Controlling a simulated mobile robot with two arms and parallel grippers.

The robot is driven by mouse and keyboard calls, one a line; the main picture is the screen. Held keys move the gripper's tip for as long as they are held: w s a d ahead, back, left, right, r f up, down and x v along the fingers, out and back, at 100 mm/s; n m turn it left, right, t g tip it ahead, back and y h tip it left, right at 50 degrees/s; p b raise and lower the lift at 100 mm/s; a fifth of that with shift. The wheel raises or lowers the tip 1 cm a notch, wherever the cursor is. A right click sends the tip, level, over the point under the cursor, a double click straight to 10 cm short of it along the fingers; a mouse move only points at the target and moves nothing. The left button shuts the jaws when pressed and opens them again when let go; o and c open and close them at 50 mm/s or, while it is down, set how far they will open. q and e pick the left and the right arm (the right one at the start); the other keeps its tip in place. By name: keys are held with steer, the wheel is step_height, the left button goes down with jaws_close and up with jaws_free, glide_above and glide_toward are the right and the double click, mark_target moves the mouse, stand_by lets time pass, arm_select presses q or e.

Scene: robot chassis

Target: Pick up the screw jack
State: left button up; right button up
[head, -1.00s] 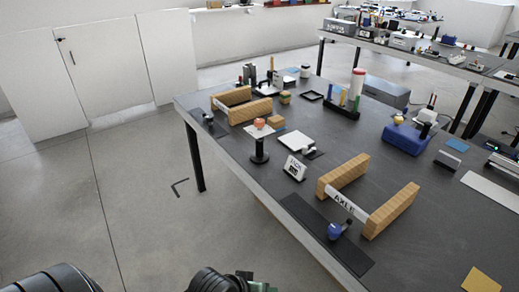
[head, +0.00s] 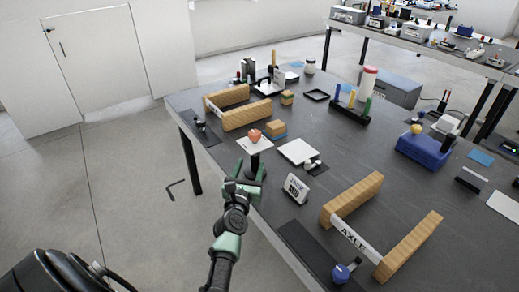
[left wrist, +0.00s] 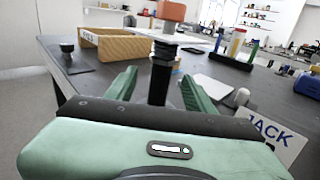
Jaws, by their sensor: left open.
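The screw jack (head: 256,148) stands upright near the table's left edge, with a pale plate and a small orange-red piece on top. In the left wrist view its dark threaded column (left wrist: 160,75) rises between the two green fingers; its lower part is hidden behind the gripper body. My left gripper (head: 243,184) is open at the near side of the jack, with its fingers on either side of the column and gaps showing. The gripper hides part of the jack's base in the head view. My right gripper is not in view.
A white JACK sign (head: 296,188) stands close to the right of the jack. A white square plate (head: 298,151) lies behind the sign. Wooden blocks with an AXLE label (head: 353,239) are nearer on the right, and another wooden frame (head: 245,115) is behind the jack.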

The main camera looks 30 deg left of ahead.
mark_target(255, 150)
arm_select(q)
steer(key=shift+w+a, duration=0.45)
steer(key=shift+w, duration=0.1)
steer(key=shift+w+a+r+b, duration=0.1)
steer(key=shift+w+r+b, duration=0.35)
steer(key=shift+w+r, duration=0.7)
steer(key=x, duration=0.1)
steer(key=b+x, duration=0.1)
steer(key=shift+w+a+f, duration=0.15)
steer(key=shift+w+f, duration=0.15)
steer(key=shift+w+r, duration=0.15)
steer(key=shift+c, duration=0.9)
steer(key=c, duration=0.6)
jaws_close()
steer(key=shift+r, duration=0.1)
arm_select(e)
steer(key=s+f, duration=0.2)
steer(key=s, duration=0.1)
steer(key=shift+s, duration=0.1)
